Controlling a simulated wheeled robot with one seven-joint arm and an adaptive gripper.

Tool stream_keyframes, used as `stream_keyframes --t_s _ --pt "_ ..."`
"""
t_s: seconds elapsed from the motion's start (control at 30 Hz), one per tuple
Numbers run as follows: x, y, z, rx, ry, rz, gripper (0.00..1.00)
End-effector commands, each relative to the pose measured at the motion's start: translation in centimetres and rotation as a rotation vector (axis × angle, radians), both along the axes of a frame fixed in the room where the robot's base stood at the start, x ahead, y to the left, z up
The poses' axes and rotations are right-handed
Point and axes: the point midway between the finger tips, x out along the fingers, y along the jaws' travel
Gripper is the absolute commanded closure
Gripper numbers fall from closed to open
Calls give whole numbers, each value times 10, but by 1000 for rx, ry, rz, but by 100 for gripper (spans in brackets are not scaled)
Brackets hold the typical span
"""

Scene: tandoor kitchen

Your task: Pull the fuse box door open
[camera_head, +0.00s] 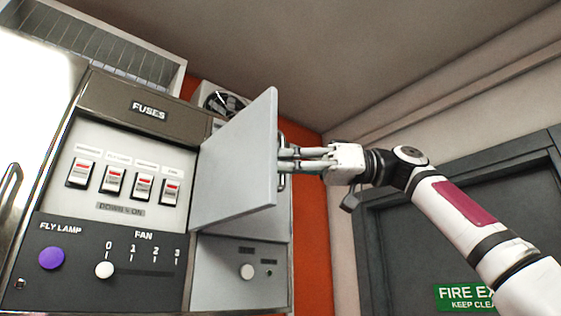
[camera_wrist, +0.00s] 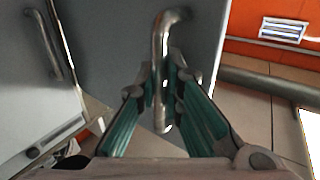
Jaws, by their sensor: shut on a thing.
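The fuse box (camera_head: 149,111) stands at the left in the head view, labelled FUSES. Its grey door (camera_head: 238,165) is hinged on the right side of the switch panel and stands swung well open. The panel behind it shows several switches with red marks. My gripper (camera_head: 287,160) is at the door's outer face, shut on the metal door handle (camera_head: 283,180). In the wrist view the handle (camera_wrist: 160,45) runs between the two green-sided fingers of my gripper (camera_wrist: 162,85). The door face (camera_wrist: 110,60) fills the area behind it.
Below the switches are a purple FLY LAMP button (camera_head: 51,258) and a white FAN knob (camera_head: 104,270). A steel appliance with a handle (camera_head: 10,190) is at far left. A dark door with a green fire exit sign (camera_head: 464,297) is at right.

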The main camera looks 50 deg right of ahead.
Motion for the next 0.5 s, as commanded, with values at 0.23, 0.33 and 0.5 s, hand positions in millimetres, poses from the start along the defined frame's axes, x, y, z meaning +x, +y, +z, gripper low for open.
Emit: stream_keyframes --t_s 0.23,0.33,0.5 --pt "-1 0 0 1 0 1 70" --pt "0 0 0 1 0 1 70" --pt "-1 -1 0 1 0 0 70"
